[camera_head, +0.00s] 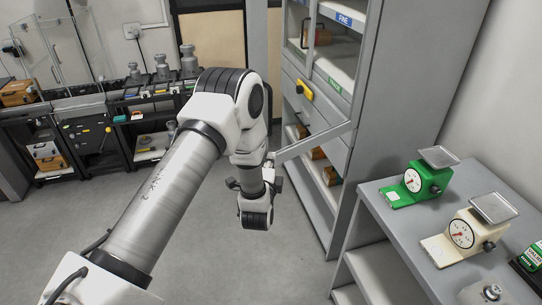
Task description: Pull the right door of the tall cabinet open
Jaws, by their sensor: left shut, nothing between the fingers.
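The tall grey cabinet (400,100) stands right of centre, with its open shelves facing left. A grey-framed door (315,143) stands swung out from its near front edge; its lower bar runs left toward my left wrist. The shelves show through and beside it. My left gripper (269,160) is by the lower free corner of this door, largely hidden by my own wrist. It is shut with nothing held; whether it touches the door I cannot tell. My right gripper is out of view.
A grey table (385,215) at the right holds a green scale (417,184) and a cream scale (463,233). Black shelving (100,145) with metal weights (188,60) stands at the back left. The grey floor between is clear.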

